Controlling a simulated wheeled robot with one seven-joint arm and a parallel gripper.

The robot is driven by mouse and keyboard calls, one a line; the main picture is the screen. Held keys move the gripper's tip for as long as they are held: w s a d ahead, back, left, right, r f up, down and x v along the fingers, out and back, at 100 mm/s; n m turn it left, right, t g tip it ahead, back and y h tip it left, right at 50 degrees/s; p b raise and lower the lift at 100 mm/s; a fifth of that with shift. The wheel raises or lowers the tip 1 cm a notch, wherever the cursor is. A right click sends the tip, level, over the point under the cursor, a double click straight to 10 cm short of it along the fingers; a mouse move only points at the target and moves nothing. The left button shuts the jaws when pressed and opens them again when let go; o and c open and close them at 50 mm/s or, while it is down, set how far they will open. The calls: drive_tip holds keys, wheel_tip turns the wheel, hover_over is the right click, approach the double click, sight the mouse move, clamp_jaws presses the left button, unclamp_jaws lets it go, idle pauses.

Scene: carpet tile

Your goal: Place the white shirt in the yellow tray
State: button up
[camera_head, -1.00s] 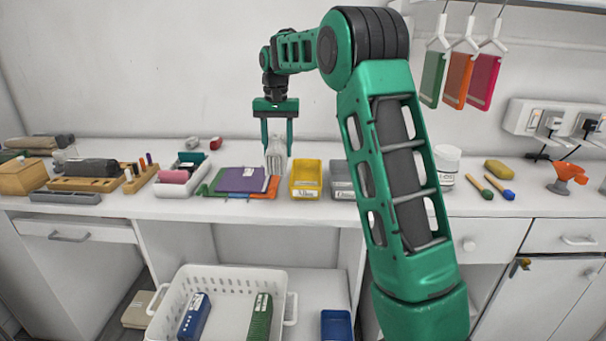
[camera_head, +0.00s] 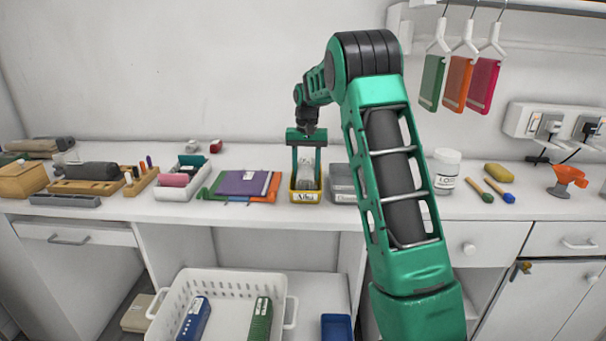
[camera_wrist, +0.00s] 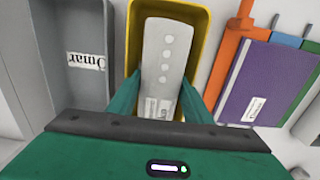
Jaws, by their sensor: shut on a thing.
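The white shirt (camera_wrist: 164,55) is a folded pale piece with a row of button-like dots and a small label. It also shows in the head view (camera_head: 306,176), upright between the fingers. My gripper (camera_head: 306,172) is shut on it, and its green fingers also show in the wrist view (camera_wrist: 160,100). The yellow tray (camera_head: 305,197) has a white name label on its front and stands on the counter. The shirt and fingertips are over the tray opening, with the shirt's lower part inside the rim (camera_wrist: 133,30). Whether it touches the floor is unclear.
A grey tray (camera_head: 343,184) stands close on the tray's right. Purple and orange folded pieces (camera_head: 243,183) lie on its left. A white bottle (camera_head: 446,172) stands farther right, and a white basket (camera_head: 226,285) is below the counter.

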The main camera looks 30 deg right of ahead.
sight(306, 165)
drive_tip(key=o, duration=0.9)
drive_tip(key=shift+r, duration=0.1)
wheel_tip(306, 165, up, 11)
drive_tip(key=shift+f, duration=0.15)
drive_tip(key=s+a+r, duration=0.2)
drive_tip(key=s+r, duration=0.1)
drive_tip(key=s, duration=0.8)
drive_tip(key=s+a+f, duration=0.2)
drive_tip(key=s+f, duration=0.2)
drive_tip(key=s, duration=0.8)
drive_tip(key=s+a+f, duration=0.2)
drive_tip(key=s+f, duration=0.2)
drive_tip(key=s, duration=0.8)
drive_tip(key=s+a+f, duration=0.2)
drive_tip(key=s+f, duration=0.2)
drive_tip(key=s, duration=0.7)
drive_tip(key=shift+s+a+f, duration=0.3)
drive_tip(key=shift+s+f, duration=0.1)
